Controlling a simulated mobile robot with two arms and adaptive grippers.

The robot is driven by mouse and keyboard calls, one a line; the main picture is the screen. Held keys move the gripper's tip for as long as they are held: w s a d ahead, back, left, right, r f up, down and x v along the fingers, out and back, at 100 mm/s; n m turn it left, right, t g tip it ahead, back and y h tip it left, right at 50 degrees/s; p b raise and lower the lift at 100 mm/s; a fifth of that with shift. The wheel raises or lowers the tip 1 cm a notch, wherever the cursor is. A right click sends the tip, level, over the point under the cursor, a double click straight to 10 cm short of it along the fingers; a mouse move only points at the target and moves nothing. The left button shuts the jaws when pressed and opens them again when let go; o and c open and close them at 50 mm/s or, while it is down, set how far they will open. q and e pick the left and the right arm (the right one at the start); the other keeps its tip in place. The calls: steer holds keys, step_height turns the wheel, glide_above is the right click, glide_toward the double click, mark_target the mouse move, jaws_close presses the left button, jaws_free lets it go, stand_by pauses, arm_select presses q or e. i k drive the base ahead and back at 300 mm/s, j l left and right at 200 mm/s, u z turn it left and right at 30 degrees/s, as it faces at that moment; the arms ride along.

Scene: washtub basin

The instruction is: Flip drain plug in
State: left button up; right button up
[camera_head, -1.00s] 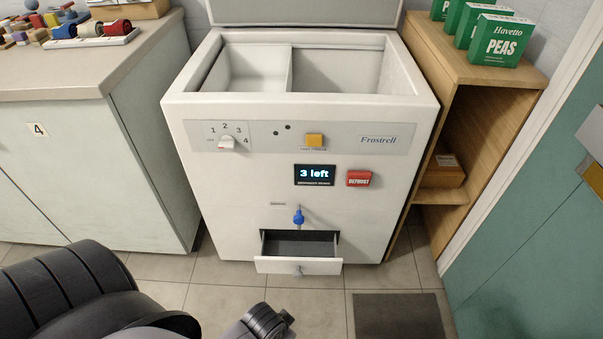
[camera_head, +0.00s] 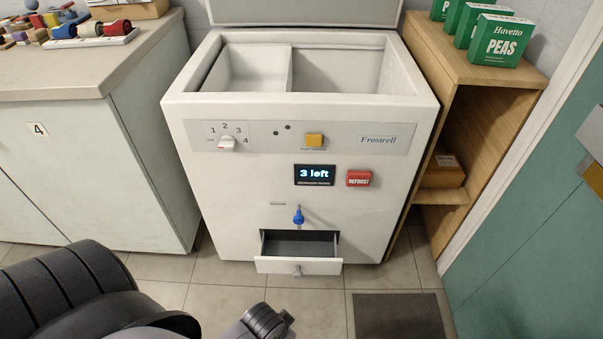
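A white chest freezer (camera_head: 240,180) stands in the middle with its lid raised. A small blue part (camera_head: 298,216), which looks like the drain plug or its tap, sits low on the front panel. Directly below it, a shallow drawer (camera_head: 299,266) is pulled out and looks empty, with a dark grey inside. I cannot tell from here how the blue part is seated. Dark parts of my arm show at the bottom left and bottom centre, in front of and below the drawer. Neither gripper's fingers are in view.
A display (camera_head: 315,175) reads "3 left" beside a red defrost button (camera_head: 359,179). A yellow button (camera_head: 314,140) and a dial (camera_head: 227,143) are above. A counter (camera_head: 80,75) stands left, a wooden shelf (camera_head: 480,65) right. A dark mat (camera_head: 398,317) lies on the floor.

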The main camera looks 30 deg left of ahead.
mark_target(299, 220)
steer(key=i+j+u, duration=0.1)
steer(key=u, duration=0.95)
